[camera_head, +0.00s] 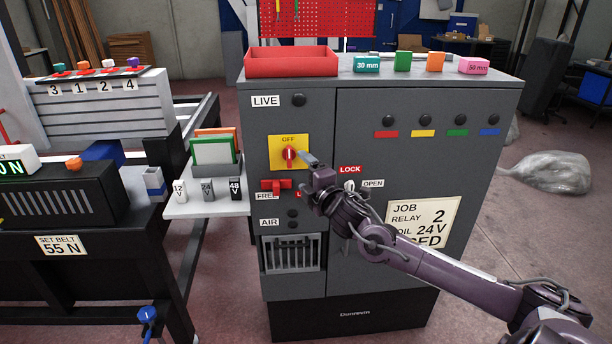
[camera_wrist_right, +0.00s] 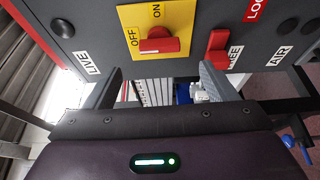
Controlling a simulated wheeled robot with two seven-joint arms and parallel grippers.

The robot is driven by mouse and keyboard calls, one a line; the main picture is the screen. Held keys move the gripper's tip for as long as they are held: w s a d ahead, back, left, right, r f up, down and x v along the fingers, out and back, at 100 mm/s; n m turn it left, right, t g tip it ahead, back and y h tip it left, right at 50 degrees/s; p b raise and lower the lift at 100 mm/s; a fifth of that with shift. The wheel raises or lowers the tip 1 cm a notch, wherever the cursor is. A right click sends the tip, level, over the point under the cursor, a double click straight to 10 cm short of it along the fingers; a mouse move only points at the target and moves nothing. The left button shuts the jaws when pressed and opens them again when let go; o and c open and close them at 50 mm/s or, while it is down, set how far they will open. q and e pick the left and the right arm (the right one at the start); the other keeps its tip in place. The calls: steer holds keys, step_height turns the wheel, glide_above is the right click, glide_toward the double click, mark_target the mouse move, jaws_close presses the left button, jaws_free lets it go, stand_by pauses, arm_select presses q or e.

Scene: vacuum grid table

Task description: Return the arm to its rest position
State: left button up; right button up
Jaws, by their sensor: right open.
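My right gripper (camera_head: 312,168) is in front of the grey cabinet (camera_head: 360,110), close to the yellow switch plate (camera_head: 275,142). In the right wrist view the gripper (camera_wrist_right: 163,85) has its two fingers wide apart with nothing between them. The red rotary knob (camera_head: 289,155) stands upright under the word OFF in the head view. The knob (camera_wrist_right: 158,45) lies beyond the fingertips in the wrist view, and no finger is seen touching it. My right arm reaches in from the lower right. My left gripper is not in view.
A red FREE/LOCK slider (camera_head: 274,185) sits below the plate. A red tray (camera_head: 291,62) and several coloured blocks stand on the cabinet top. A shelf (camera_head: 207,208) with relays is at its left. The floor (camera_head: 540,240) right of the cabinet is mostly clear, with a plastic bag (camera_head: 552,173).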

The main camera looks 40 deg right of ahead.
stand_by(0.3)
steer(key=s+d+f+m+g+h, duration=0.1)
steer(key=s+d+f+m+g, duration=0.15)
steer(key=f, duration=0.95)
steer(key=s+d+f+m+g, duration=0.2)
steer(key=d+f+m, duration=0.1)
steer(key=f, duration=0.9)
steer(key=s+a+f+m+g, duration=0.2)
steer(key=s+f, duration=0.4)
steer(key=f, duration=0.5)
steer(key=s+a+f+m+g, duration=0.25)
steer(key=s+f, duration=0.45)
steer(key=f, duration=0.4)
steer(key=s+a+f+m+g+y, duration=0.1)
steer(key=s+a+f+g, duration=0.1)
steer(key=s+a+f, duration=0.5)
steer(key=s+a+f+m+g+y, duration=0.1)
steer(key=s+a+f+g, duration=0.15)
steer(key=s+f, duration=0.7)
steer(key=s+a+f+m+g+y, duration=0.1)
steer(key=s+a+f, duration=0.1)
steer(key=s+a, duration=0.3)
steer(key=s+a+f+m+g, duration=0.1)
steer(key=s+a, duration=0.5)
steer(key=s, duration=0.7)
steer(key=shift+a+f+g+y, duration=0.35)
steer(key=shift+f+g, duration=0.3)
steer(key=shift+f, duration=0.25)
